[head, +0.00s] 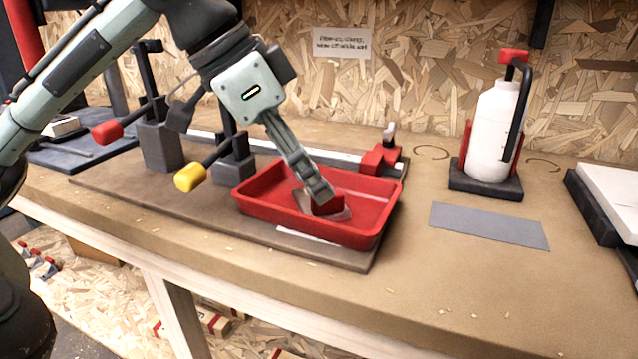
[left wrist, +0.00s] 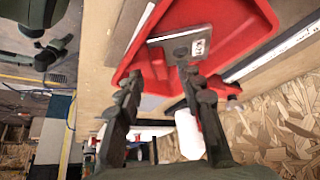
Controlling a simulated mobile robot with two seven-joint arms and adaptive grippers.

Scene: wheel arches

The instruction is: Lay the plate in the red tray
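The red tray (head: 375,228) sits on the brown board on the workbench. The grey metal plate (head: 341,215) lies inside it, partly hidden by my left gripper (head: 322,198) in the head view. In the left wrist view the plate (left wrist: 177,47) shows a dark round mark and a small label, with the tray (left wrist: 240,25) around it. My left gripper (left wrist: 160,76) has its fingers apart, with nothing seen gripped between them. Its tips are low over the plate; whether they touch it I cannot tell. My right gripper is not in view.
Clamps with a red handle (head: 106,132) and a yellow handle (head: 190,177) stand left of the tray. A red stop (head: 380,158) is behind it. A white bottle (head: 491,130) stands at right, behind a grey mat (head: 488,226). The bench front is clear.

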